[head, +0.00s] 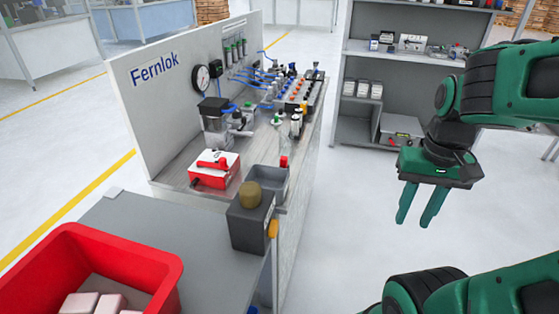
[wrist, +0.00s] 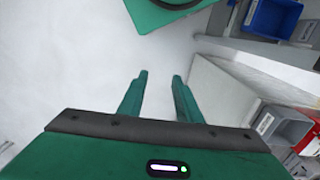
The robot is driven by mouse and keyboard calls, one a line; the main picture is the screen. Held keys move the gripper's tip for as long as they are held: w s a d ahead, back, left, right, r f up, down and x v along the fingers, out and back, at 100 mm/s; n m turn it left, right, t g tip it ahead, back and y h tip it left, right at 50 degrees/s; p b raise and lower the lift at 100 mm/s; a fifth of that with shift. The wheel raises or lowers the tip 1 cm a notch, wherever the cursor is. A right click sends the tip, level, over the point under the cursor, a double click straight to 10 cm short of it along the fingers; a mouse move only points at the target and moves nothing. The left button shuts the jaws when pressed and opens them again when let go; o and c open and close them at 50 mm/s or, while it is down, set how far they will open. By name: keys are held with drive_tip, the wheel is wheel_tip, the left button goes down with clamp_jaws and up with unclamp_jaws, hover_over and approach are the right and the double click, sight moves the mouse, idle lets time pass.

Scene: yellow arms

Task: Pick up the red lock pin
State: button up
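My gripper (head: 413,222) hangs over open floor to the right of the workbench, fingers pointing down. It is open and empty; the wrist view also shows a gap between its fingers (wrist: 160,76). A small upright red piece (head: 284,161) stands at the grey bin by the bench's near right edge; it may be the red lock pin, but it is too small to be sure. A red-and-white box (head: 214,172) with a red part on top sits to its left. My gripper is well apart from both.
A red crate (head: 150,265) with pale blocks is at lower left. A shelf (head: 365,65) stands behind. Floor between bench and gripper is clear.

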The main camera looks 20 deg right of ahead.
drive_tip(key=shift+o, duration=0.9)
drive_tip(key=m+t+y, duration=0.3)
drive_tip(key=m, duration=1.5)
approach(285, 157)
drive_tip(key=x, duration=0.9)
drive_tip(key=shift+s, duration=0.1)
drive_tip(key=shift+r, duration=0.1)
clamp_jaws()
